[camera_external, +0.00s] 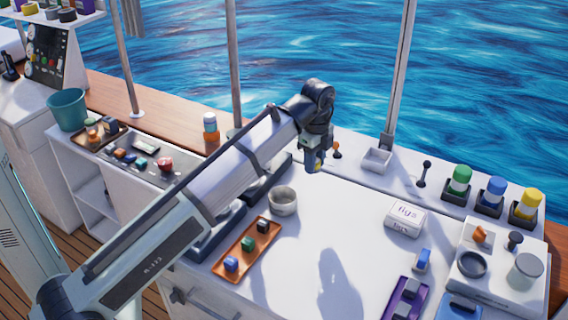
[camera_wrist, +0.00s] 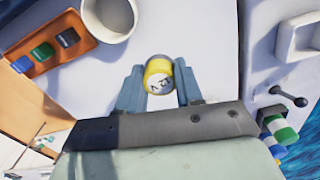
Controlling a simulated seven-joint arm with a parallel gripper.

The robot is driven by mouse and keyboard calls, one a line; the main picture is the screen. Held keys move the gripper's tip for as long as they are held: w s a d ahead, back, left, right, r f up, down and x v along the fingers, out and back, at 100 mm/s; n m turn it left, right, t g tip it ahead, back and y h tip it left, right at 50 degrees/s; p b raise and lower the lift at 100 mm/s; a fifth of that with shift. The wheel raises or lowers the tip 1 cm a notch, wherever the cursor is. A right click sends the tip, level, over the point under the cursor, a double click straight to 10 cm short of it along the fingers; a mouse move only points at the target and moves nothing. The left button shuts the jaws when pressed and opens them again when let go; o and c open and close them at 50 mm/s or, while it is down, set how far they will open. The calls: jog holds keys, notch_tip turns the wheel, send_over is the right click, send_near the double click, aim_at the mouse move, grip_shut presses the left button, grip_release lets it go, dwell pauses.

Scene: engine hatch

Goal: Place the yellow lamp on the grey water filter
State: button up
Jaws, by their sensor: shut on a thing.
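My gripper (camera_external: 314,165) is shut on the yellow lamp (camera_wrist: 158,73), a short yellow and white cylinder with dark lettering on its pale end. The lamp sits between the two blue-grey fingers in the wrist view, and only a sliver of yellow shows in the external view. My gripper holds it above the white worktop. A cylinder with a grey top (camera_external: 525,270) stands on the white tray at the far right; it may be the grey water filter, but I cannot be sure. My gripper is well to the left of it.
A grey round pot (camera_external: 283,201) and an orange tray (camera_external: 246,248) with small blocks lie left of my gripper. A white box (camera_external: 405,218), a purple tray (camera_external: 404,300) and several coloured-capped jars stand to the right. The middle worktop is clear.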

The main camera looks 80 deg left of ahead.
jog(key=s+a+r+n, duration=0.3)
jog(key=s+a, duration=0.4)
jog(key=a, duration=0.8)
jog(key=s+a+r+n, duration=0.35)
jog(key=s+a, duration=0.35)
jog(key=a, duration=0.7)
jog(key=s+a+r+n, duration=0.2)
jog(key=s+a+n, duration=0.35)
jog(key=a, duration=0.95)
jog(key=m, duration=0.6)
send_over(209, 115)
notch_tip(209, 115, down, 14)
jog(key=shift+f, duration=4.45)
jog(key=shift+f, duration=0.1)
jog(key=o, duration=1)
